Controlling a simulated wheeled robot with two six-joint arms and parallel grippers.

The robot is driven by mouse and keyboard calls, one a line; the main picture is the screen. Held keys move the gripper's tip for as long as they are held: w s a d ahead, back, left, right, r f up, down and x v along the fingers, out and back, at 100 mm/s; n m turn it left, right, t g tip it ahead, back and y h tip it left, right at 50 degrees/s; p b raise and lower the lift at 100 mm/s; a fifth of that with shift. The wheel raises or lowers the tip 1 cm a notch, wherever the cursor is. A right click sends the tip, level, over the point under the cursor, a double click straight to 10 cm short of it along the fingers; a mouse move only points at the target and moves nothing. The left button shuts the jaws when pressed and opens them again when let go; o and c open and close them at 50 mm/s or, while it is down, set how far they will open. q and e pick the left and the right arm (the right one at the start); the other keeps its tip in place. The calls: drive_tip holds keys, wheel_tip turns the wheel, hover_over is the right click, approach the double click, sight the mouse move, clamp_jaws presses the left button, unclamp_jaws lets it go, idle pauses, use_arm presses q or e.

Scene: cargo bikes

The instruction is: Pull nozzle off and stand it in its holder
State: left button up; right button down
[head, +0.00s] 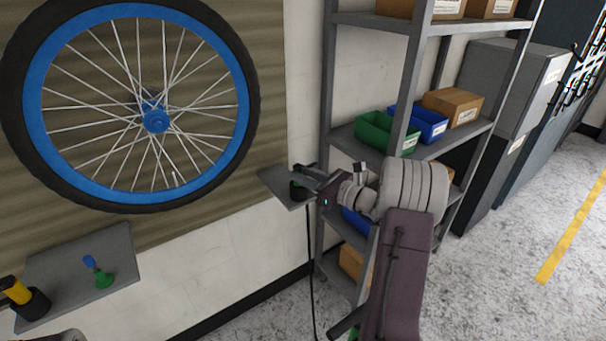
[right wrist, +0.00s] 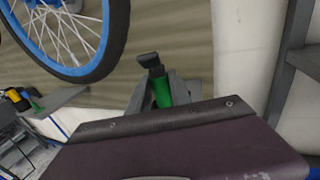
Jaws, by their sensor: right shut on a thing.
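My right gripper (head: 308,179) is at the small grey wall shelf (head: 284,188) right of the wheel. It is shut on the nozzle, which has a green body (right wrist: 162,91) and a black head (right wrist: 148,60) in the right wrist view. In the head view my gripper covers most of the nozzle. A black hose (head: 309,255) hangs down below the small shelf. The wheel (head: 156,120) with its blue rim is on the wall, clear of the nozzle. I cannot make out a separate holder at the small shelf.
A left wall shelf (head: 75,262) bears a small green and blue item (head: 97,271) and a black cup (head: 30,304) with a yellow-handled tool. A rack (head: 365,135) with green and blue bins stands close behind my right arm. Open floor lies at right.

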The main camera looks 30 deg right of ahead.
drive_tip(key=c, duration=1.1)
unclamp_jaws()
drive_tip(key=shift+o, duration=0.5)
drive_tip(key=v, duration=1)
drive_tip(key=shift+p, duration=0.45)
